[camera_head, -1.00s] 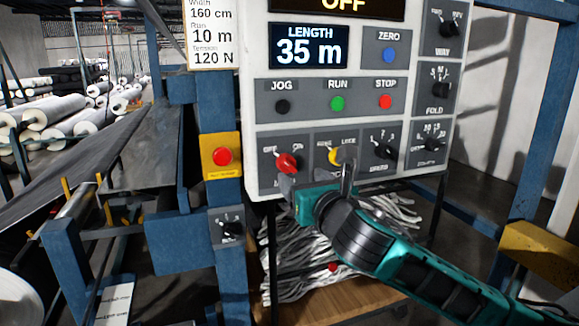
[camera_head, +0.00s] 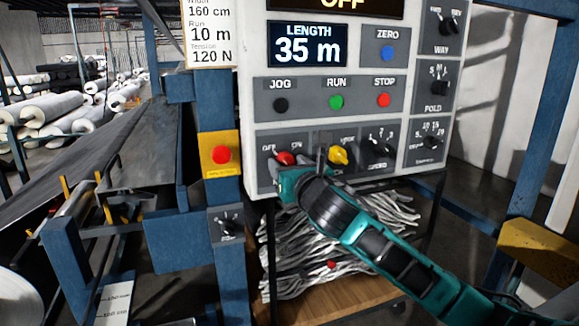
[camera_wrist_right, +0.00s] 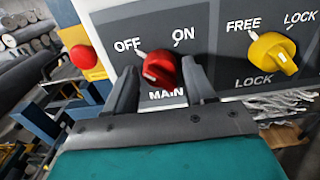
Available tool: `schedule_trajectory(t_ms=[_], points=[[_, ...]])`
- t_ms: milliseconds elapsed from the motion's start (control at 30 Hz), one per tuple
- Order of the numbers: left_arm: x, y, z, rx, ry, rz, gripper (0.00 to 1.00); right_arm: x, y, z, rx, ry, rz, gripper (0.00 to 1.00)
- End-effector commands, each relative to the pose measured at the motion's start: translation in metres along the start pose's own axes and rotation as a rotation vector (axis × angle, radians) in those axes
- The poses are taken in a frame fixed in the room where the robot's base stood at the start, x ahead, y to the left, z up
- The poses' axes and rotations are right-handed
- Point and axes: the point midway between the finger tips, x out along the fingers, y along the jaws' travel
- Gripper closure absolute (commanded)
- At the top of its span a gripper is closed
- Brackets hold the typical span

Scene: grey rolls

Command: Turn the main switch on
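The main switch is a red knob (camera_head: 285,158) at the lower left of the white control panel (camera_head: 247,110). In the right wrist view the red knob (camera_wrist_right: 161,67) sits above the word MAIN, its pointer towards OFF at the upper left. My right gripper (camera_head: 298,163) is open at the panel. In the wrist view the right gripper's fingers (camera_wrist_right: 158,78) stand on either side of the knob. I cannot tell whether they touch it. In the head view the gripper hides the lower part of the knob. My left gripper is not in view.
A yellow FREE/LOCK knob (camera_head: 338,155) is just right of the gripper. JOG, RUN (camera_head: 336,102) and STOP buttons are above. A red button on a yellow plate (camera_head: 221,155) is left of the panel. Grey strips (camera_head: 330,240) lie below on a wooden shelf.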

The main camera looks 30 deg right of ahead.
Motion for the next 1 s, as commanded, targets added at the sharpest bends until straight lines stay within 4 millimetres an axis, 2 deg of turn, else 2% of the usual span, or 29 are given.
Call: schedule_trajectory(t_ms=[67, 433, 767, 1000], points=[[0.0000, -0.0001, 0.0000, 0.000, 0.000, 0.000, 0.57, -0.0001, -0.0002, 0.0000, 0.000, 0.000, 0.000, 0.54], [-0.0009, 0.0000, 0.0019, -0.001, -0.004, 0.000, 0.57, -0.0002, -0.0002, 0.0000, 0.000, 0.000, 0.000, 0.89], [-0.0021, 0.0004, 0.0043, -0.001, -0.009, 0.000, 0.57, -0.0003, -0.0003, -0.0001, 0.045, 0.000, -0.001, 0.90], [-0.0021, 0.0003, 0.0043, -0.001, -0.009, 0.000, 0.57, -0.0003, -0.0005, -0.0002, 0.191, 0.000, -0.001, 0.90]])
